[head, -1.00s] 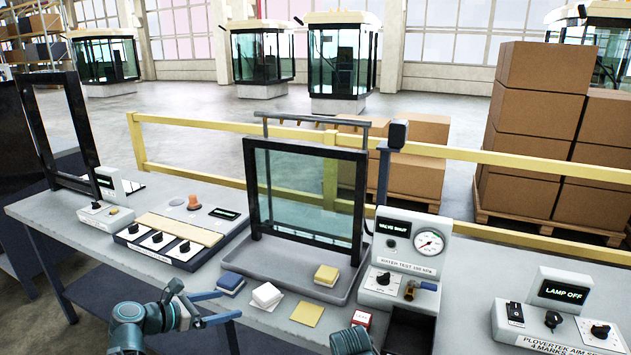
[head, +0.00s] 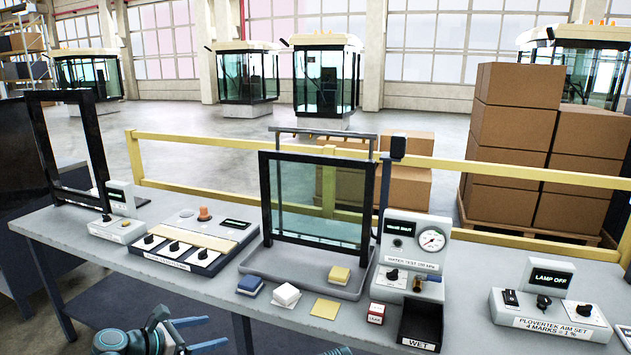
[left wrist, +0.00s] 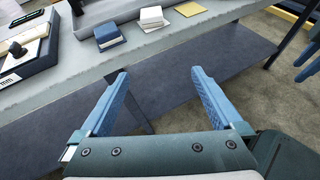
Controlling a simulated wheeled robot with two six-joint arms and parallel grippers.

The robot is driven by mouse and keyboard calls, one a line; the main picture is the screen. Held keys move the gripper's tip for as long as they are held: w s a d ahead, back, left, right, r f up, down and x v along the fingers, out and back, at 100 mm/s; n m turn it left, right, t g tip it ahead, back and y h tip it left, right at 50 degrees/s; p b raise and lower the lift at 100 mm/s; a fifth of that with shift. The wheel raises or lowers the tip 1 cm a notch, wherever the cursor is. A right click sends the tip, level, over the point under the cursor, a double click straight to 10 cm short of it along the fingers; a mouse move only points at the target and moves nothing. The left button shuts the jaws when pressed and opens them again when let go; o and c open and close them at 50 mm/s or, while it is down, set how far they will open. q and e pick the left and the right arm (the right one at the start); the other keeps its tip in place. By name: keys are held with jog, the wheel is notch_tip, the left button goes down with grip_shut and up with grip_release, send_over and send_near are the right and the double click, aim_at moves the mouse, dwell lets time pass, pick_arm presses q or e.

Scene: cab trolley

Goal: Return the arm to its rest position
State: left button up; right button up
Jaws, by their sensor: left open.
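My left gripper (head: 216,332) is at the bottom left of the head view, in front of the bench's near edge. Its two blue fingers are apart with nothing between them. In the left wrist view the open fingers (left wrist: 158,75) point towards the bench edge, over the dark lower shelf. A small teal part of my right arm (head: 338,351) shows at the bottom edge of the head view. Blue finger-like parts of my right gripper (left wrist: 308,62) show at the right edge of the left wrist view, cut off by the frame.
The bench (head: 190,287) holds a blue block (head: 250,284), a white block (head: 286,294), a yellow pad (head: 325,308) and a framed glass pane (head: 315,205) in a tray. A black bin marked WET (head: 421,325) stands right of them. The lower shelf (left wrist: 190,70) juts out below the bench.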

pick_arm(q)
jog(key=s+d+f+m+g+y, duration=0.1)
jog(key=s+d+f+m+g, duration=0.25)
jog(key=d+m, duration=0.35)
jog(key=s+d+f+m+g+y, duration=0.1)
jog(key=s+d+f+m+g, duration=0.2)
jog(key=d+f+m, duration=0.4)
jog(key=s+d+f+m+g+y, duration=0.1)
jog(key=s+d+m+g+y, duration=0.15)
jog(key=s+m+y, duration=0.4)
jog(key=s+d+f+m+g+y, duration=0.1)
jog(key=s+d+f+m+y, duration=0.2)
jog(key=m, duration=0.7)
notch_tip(320, 180, up, 16)
jog(key=h+p, duration=0.1)
jog(key=p, duration=1.3)
jog(key=shift+s+d+f, duration=0.15)
jog(key=shift+d, duration=0.3)
